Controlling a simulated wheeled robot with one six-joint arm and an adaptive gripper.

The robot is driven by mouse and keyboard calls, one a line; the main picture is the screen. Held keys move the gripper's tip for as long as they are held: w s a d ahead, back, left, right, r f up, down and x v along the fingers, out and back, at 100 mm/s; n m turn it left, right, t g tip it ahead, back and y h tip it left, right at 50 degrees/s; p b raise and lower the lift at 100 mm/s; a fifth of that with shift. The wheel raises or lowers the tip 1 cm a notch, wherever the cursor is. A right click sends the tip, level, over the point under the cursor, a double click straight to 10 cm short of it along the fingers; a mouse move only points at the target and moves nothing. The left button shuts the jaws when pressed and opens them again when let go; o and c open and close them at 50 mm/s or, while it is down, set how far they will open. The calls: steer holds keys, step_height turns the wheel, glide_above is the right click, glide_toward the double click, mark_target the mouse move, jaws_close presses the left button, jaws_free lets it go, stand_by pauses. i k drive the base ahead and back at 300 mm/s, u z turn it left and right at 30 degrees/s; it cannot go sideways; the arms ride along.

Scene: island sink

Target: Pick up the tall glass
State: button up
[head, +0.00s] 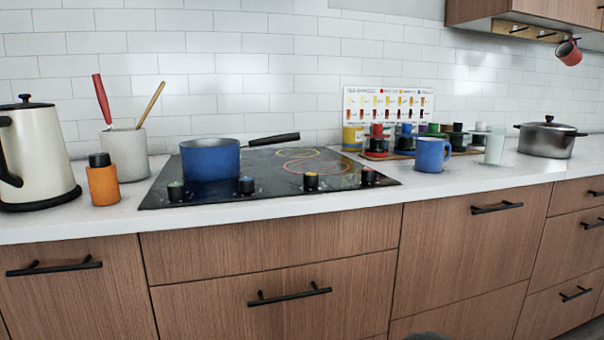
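The tall glass (494,146) is a pale, translucent tumbler. It stands upright on the white counter on the right side of the head view, between the blue mug (432,154) and the steel pot. Small jars stand close behind it and partly to its left. My gripper does not show clearly in the head view; only a small dark shape cut off at the bottom edge is visible, and I cannot tell what it is.
A black cooktop (270,172) holds a blue saucepan (210,160). A lidded steel pot (548,138) stands right of the glass. Colored jars (376,141) line the back. A red mug (568,52) hangs above right. The counter in front of the glass is clear.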

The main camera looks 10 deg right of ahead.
mark_target(496, 135)
steer(key=z, duration=1.25)
